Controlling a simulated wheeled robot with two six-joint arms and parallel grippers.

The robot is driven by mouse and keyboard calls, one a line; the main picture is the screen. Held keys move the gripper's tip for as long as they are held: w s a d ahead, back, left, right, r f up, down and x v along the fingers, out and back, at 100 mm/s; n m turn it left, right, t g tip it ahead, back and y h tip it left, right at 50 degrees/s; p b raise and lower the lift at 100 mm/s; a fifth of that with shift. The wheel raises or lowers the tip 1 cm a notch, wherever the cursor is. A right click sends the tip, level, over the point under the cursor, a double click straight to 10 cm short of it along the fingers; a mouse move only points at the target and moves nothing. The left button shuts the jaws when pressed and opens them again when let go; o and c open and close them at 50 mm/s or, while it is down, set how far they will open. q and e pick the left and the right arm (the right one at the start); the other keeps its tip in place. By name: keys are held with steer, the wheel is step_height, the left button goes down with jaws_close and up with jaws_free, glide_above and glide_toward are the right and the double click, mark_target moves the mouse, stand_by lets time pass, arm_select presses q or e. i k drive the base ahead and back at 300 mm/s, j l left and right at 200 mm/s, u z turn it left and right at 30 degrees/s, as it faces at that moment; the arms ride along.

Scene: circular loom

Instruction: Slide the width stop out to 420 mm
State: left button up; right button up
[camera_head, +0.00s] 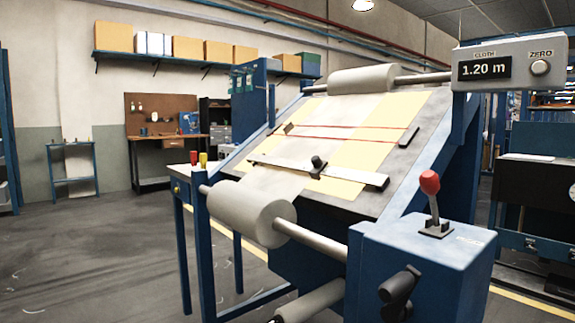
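A pale straight bar (345,174) lies across the sloping inspection board (440,105). A black knobbed slider (317,163) sits on the bar near its middle and looks like the width stop. No millimetre marks can be read on the bar at this size. Further up the board, two thin red lines (345,127) run across the cloth to a dark block (409,137) at the right and a small dark piece (289,128) at the left. Neither of my grippers shows in the head view.
A grey cloth roll (252,211) on a steel shaft crosses the front. A blue box (440,262) with a red-knobbed lever (430,184) and black handle (398,292) stands at front right. A display (485,69) reads 1.20 m. Open floor (90,255) lies left.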

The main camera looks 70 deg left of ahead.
mark_target(319, 165)
steer(key=u, duration=1.95)
